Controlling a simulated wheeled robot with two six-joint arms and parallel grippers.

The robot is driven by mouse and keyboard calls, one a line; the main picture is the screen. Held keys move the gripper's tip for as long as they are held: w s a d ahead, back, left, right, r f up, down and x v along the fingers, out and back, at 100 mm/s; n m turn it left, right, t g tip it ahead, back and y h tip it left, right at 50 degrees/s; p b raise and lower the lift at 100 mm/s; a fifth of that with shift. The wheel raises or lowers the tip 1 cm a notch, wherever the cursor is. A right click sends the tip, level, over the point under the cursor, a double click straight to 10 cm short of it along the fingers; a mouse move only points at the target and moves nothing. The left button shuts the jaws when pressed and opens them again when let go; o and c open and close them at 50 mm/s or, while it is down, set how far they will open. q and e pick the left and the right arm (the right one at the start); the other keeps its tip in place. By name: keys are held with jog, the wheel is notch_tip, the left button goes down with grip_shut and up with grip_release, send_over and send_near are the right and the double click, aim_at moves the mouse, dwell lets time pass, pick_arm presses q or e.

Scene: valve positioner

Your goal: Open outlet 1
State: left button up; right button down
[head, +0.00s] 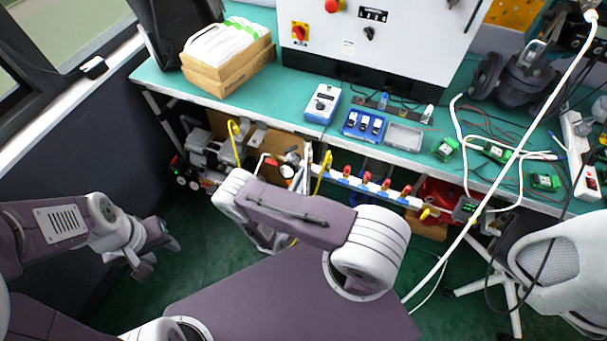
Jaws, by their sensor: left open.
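A white manifold pipe (335,179) with several red-handled valves and blue parts runs along the front of the bench, below its top. One red valve handle (347,170) is at the left of the row, and another (405,190) is at the right. Outlet numbers are too small to read. My left gripper (157,258) is open and empty at the lower left, over the green floor, well apart from the manifold. My right arm crosses the middle of the view in front of the bench.
The green bench top (290,87) carries a white control cabinet (385,45), cardboard boxes (228,65), a blue tray (363,125) and small green modules. A yellow hose (236,143) hangs at left. A white cable crosses the right side, near a grey chair (565,262).

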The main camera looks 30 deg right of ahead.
jog(key=shift+m, duration=0.9)
jog(key=c, duration=1.5)
grip_release()
jog(key=v, duration=0.9)
jog(key=shift+b, duration=0.35)
